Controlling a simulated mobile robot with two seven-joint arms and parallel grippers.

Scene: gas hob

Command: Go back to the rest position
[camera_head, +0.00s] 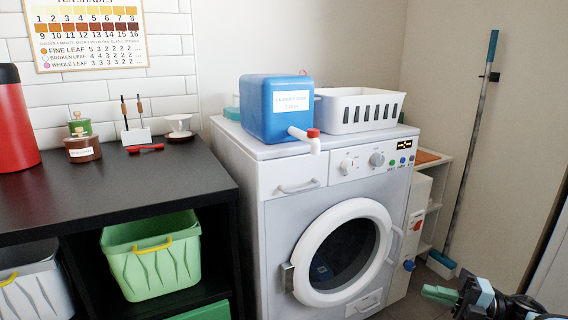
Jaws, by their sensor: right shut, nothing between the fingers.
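My right gripper (438,293) shows at the bottom right, with its green fingertips pointing left and the dark arm behind it. It is shut and empty, in front of the floor to the right of the washing machine (250,215). It appears apart from the machine. My left gripper is not in view. No gas hob shows.
A blue detergent container (262,118) and a white basket (350,122) stand on the machine. Its round door (385,235) looks closed. A black counter (110,185) with small items and green bin (150,265) is left. A mop (470,160) leans at right.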

